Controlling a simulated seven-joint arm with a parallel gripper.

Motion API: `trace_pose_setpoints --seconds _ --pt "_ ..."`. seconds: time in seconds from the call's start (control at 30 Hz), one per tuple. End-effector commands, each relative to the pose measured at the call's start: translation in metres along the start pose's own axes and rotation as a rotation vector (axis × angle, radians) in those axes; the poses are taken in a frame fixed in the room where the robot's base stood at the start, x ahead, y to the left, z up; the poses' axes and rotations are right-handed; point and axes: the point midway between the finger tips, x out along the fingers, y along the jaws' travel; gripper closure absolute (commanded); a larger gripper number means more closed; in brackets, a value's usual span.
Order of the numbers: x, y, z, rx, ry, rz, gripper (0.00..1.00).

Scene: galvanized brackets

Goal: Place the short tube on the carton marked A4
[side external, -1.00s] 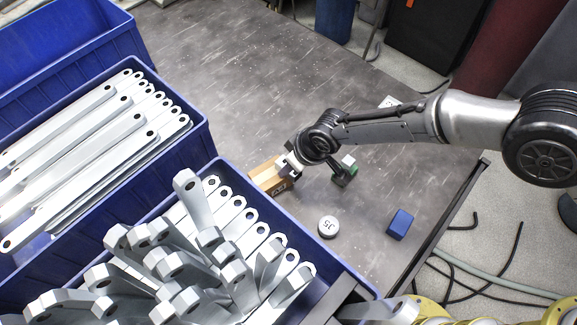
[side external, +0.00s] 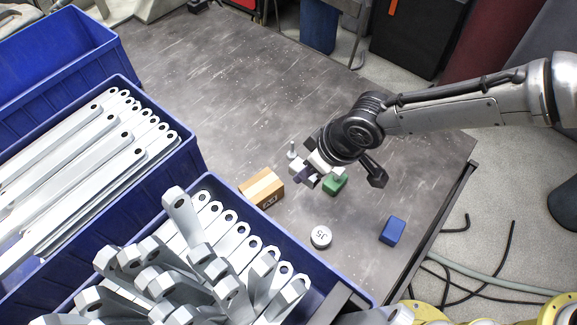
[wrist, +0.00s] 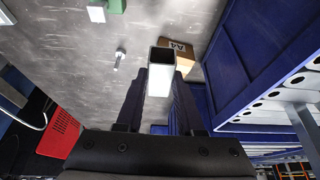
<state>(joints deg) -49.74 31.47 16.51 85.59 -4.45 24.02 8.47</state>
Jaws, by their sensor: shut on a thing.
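My gripper (wrist: 157,100) is shut on the short tube (wrist: 160,79), a pale, square, hollow piece with a dark open end. In the side view my gripper (side external: 305,172) holds it above the table, right of the carton and apart from it. The brown carton (side external: 262,186) lies on the table beside the blue bin. Its A4 label shows in the wrist view, where the carton (wrist: 181,57) is partly hidden behind the tube. Nothing is seen on the carton's top.
A green block (side external: 335,185) is just right of my gripper, and a grey bolt (side external: 291,151) is behind it. A white J5 disc (side external: 321,237) and a blue block (side external: 392,230) are nearer the front. The blue bin (side external: 213,180) of brackets borders the carton. The back table is clear.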

Motion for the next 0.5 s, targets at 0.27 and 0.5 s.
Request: trace_pose_setpoints --seconds 0.27,0.5 --pt "-0.039 0.003 0.037 0.0 0.001 0.0 1.0" --pt "-0.054 0.005 0.052 0.0 0.0 0.0 1.0"
